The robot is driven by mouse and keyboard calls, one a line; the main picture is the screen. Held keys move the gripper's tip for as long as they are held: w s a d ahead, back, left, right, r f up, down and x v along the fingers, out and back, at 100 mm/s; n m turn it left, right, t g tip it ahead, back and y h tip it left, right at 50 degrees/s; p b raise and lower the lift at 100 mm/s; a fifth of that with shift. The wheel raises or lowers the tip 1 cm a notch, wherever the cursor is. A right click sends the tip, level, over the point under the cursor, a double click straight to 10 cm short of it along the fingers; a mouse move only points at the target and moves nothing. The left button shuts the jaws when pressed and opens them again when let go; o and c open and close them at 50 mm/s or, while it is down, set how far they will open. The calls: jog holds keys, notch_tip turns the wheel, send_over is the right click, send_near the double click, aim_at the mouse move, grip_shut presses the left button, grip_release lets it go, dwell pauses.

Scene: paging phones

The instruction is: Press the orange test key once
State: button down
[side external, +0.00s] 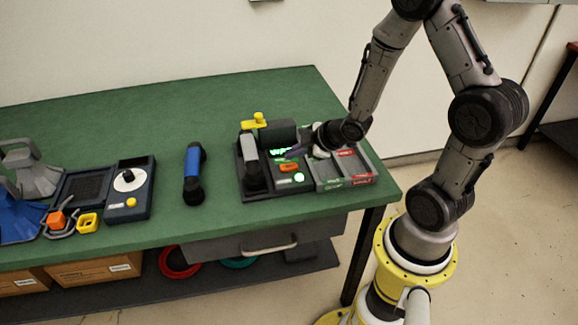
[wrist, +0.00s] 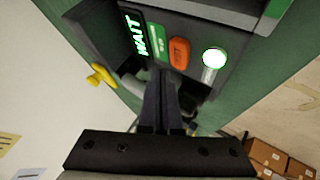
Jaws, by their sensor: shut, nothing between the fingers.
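The orange test key (side external: 288,165) is on the face of a dark phone panel (side external: 277,189) on the green table. It also shows in the wrist view (wrist: 180,51), between a small green label and a round lit lamp (wrist: 213,57). A display (wrist: 136,35) glows green and reads WAIT. My gripper (side external: 291,153) is shut and empty, just behind the key in the side view. In the wrist view its fingertips (wrist: 168,76) appear right beside the key's lower end. I cannot tell whether they touch it.
A black handset (side external: 253,167) and a yellow-topped part (side external: 256,121) are at the panel's left and back. A compartment tray (side external: 360,165) adjoins on the right. A blue handset (side external: 193,170) stands on the table, with a dial unit (side external: 130,190) farther left. Bare table lies between them.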

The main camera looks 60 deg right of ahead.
jog(key=shift+r, duration=2)
jog(key=shift+a+r, duration=0.1)
jog(key=shift+a, duration=0.1)
notch_tip(320, 180, up, 8)
jog(key=r+n+t, duration=0.1)
jog(key=t, duration=0.1)
send_over(292, 168)
jog(key=w+a, duration=0.2)
jog(key=a, duration=0.1)
jog(key=s+a+r+m, duration=0.2)
jog(key=s+a+r, duration=0.15)
jog(key=r, duration=0.55)
jog(key=s+a+f+m+g, duration=0.1)
jog(key=s+m+g, duration=0.1)
jog(key=s, duration=0.7)
jog(key=s+a+f+m+g, duration=0.1)
jog(key=s+a+m+g, duration=0.1)
jog(key=s+m, duration=0.3)
jog(key=s+g, duration=0.1)
jog(key=s, duration=0.3)
jog(key=shift+a+f+g, duration=0.2)
jog(key=shift+f+g, duration=0.05)
jog(key=shift+g, duration=0.05)
